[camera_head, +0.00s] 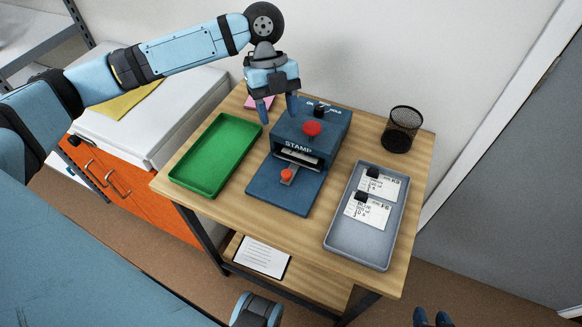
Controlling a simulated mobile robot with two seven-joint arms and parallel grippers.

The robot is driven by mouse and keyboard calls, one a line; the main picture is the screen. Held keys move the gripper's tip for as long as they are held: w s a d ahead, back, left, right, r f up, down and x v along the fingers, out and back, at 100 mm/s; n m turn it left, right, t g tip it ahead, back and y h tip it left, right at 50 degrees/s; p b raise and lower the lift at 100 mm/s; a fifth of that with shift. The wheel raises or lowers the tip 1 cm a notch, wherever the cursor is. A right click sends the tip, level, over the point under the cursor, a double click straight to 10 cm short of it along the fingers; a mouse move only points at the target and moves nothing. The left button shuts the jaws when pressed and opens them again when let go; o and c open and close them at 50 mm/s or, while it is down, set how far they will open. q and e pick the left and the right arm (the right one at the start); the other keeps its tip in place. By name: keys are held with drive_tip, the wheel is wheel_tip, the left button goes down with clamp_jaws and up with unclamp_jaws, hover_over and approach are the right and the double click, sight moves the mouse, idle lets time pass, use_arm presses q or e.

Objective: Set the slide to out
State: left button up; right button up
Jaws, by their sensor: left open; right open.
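A blue stamp machine (325,135) marked STAMP stands at the middle of the table, with a red button (312,128) on top. A whitish piece (298,156) shows inside the slot. A small black switch (320,108) sits at the back of the top beside small lettering, partly unreadable. My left gripper (278,112) is open above the machine's back left corner, apart from the knob. My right gripper (432,318) is open at the bottom edge, only its fingertips showing.
A green tray (183,183) is empty at left. A grey tray (340,252) at right holds two labelled cards with black clips. A black mesh cup (400,130) stands at the back right. A pink pad (257,101) lies behind my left gripper. A white sheet (262,257) lies on the lower shelf.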

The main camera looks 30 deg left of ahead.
sight(286, 173)
use_arm(q)
drive_tip(key=b+x, duration=0.1)
drive_tip(key=x, duration=1.2)
drive_tip(key=shift+s+f+b, duration=0.15)
drive_tip(key=shift+s+b, duration=0.15)
drive_tip(key=shift+b, duration=0.1)
use_arm(e)
drive_tip(key=shift+s+f, duration=0.2)
drive_tip(key=shift+f, duration=0.2)
